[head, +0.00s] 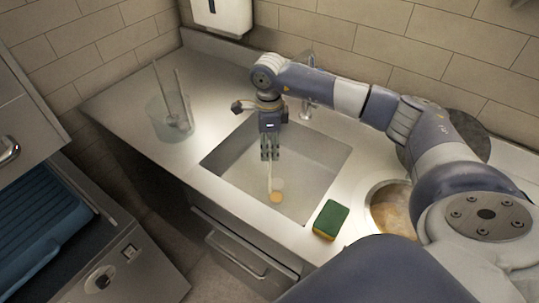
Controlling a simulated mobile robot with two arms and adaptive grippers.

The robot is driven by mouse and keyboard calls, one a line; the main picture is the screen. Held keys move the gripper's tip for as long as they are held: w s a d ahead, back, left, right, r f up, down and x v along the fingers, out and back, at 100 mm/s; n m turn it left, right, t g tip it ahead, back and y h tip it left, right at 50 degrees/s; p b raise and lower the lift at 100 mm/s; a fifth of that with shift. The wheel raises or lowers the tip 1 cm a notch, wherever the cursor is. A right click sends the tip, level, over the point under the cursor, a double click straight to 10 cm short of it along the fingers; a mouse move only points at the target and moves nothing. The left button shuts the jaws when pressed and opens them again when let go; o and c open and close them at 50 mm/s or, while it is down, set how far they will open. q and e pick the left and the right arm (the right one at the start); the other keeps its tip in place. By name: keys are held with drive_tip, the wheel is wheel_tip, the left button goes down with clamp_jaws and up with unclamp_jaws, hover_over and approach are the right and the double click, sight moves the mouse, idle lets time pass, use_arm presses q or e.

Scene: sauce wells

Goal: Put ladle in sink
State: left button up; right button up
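The ladle (276,196) has a pale handle and a small orange-brown bowl. It hangs bowl down within the sink's outline. My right gripper (270,158) points down over the sink, its fingers close together around the top of the ladle's handle. The sink (318,175) is a rectangular basin set into the pale counter. I cannot tell whether the ladle's bowl touches the sink floor. My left gripper is not in view.
A green and yellow sponge (331,219) lies at the sink's front right. A round sauce well (392,207) is to its right. A clear container (170,118) with upright utensils stands on the left counter. The faucet (309,92) rises behind the sink.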

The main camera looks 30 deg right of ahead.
wheel_tip(320, 180, up, 8)
drive_tip(key=shift+a+b, duration=0.1)
drive_tip(key=shift+b, duration=1.05)
drive_tip(key=shift+r, duration=0.55)
drive_tip(key=shift+f, duration=0.1)
